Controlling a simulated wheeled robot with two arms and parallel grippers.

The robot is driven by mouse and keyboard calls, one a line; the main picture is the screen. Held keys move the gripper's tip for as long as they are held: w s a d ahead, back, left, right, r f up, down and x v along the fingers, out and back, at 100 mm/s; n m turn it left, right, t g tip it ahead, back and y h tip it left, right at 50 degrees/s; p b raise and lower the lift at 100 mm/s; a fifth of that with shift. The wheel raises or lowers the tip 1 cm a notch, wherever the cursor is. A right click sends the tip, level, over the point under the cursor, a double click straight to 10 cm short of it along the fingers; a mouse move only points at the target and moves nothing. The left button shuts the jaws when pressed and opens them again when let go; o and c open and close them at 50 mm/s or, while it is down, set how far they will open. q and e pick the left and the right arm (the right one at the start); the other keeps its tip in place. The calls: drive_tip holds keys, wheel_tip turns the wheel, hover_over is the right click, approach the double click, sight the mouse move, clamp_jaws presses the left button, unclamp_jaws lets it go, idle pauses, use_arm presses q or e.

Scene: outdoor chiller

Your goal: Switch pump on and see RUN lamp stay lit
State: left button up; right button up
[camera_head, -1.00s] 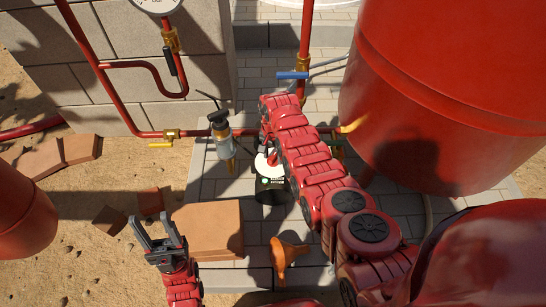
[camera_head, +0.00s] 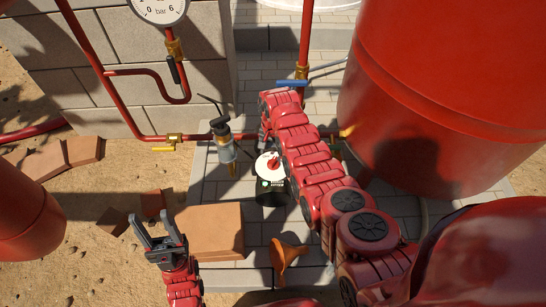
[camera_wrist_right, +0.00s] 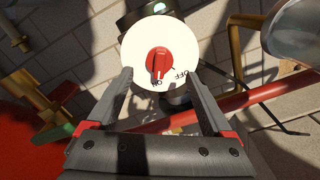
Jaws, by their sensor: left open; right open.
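A white round dial (camera_head: 266,165) with a red knob sits on a dark cylindrical body (camera_head: 272,192) in the head view. In the right wrist view the dial (camera_wrist_right: 138,48) is close, and its red knob (camera_wrist_right: 159,61) has its pointer mark towards the ON lettering, with OFF beside it. My right gripper (camera_wrist_right: 160,70) is open, its fingers on either side of the dial's near edge; I cannot tell whether they touch it. In the head view my right arm hides that gripper. My left gripper (camera_head: 155,226) is open and empty at the lower left. I cannot make out a RUN lamp.
Red pipes with brass valves run left and behind, with a pressure gauge (camera_head: 160,8) at the top. A large red tank (camera_head: 440,110) stands right. A terracotta block (camera_head: 210,231) and an orange funnel (camera_head: 286,255) are near the front. Sand lies left.

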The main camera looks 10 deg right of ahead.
wheel_tip(320, 180, up, 3)
drive_tip(key=shift+p, duration=0.9)
drive_tip(key=shift+f, duration=0.1)
wheel_tip(320, 180, up, 12)
drive_tip(key=p, duration=0.2)
wheel_tip(320, 180, up, 6)
drive_tip(key=f+p, duration=0.1)
drive_tip(key=p, duration=0.4)
hover_over(273, 160)
drive_tip(key=shift+s+r, duration=0.1)
drive_tip(key=shift+r, duration=0.15)
drive_tip(key=shift+f, duration=0.1)
